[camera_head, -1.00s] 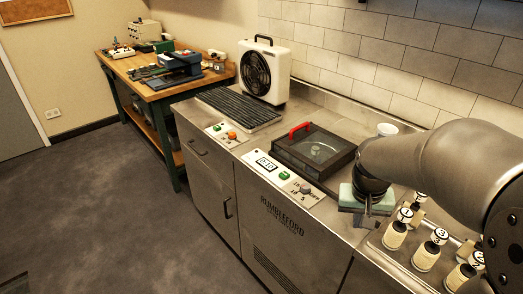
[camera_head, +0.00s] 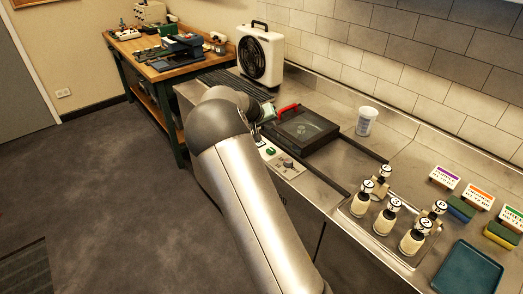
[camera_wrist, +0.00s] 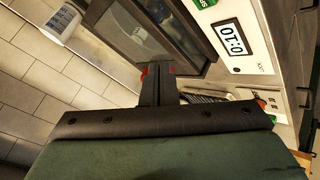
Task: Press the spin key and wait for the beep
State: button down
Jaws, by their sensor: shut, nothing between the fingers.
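The spin coater (camera_head: 305,128) is a square box with a dark clear lid, shut, and a red handle (camera_head: 288,110). Its front panel has a green key (camera_head: 271,151), a display and a knob (camera_head: 289,166). In the wrist view the display (camera_wrist: 229,38) reads 0:10, and the green key (camera_wrist: 206,3) is cut by the top edge. My gripper (camera_wrist: 158,72) is shut and empty, its fingers in front of the red handle in that view. Contact cannot be told. In the head view my gripper (camera_head: 267,112) is left of the handle, its fingertips mostly hidden.
A white fan (camera_head: 262,54) stands behind left. A white cup (camera_head: 366,121) is behind right. Several numbered bottles (camera_head: 385,219) stand in a rack to the right, with a blue tray (camera_head: 470,272) and labelled cards (camera_head: 444,178) beyond. The floor at left is clear.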

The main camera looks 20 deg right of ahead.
jog(key=shift+d+f, duration=0.1)
jog(key=b, duration=0.3)
send_over(269, 151)
notch_tip(269, 151, down, 8)
jog(key=shift+s+r, duration=0.1)
jog(key=shift+f+b, duration=0.4)
jog(key=shift+b, duration=0.15)
jog(key=shift+f, duration=0.1)
dwell(1.7)
jog(key=shift+f+b, duration=0.35)
jog(key=shift+b, duration=0.4)
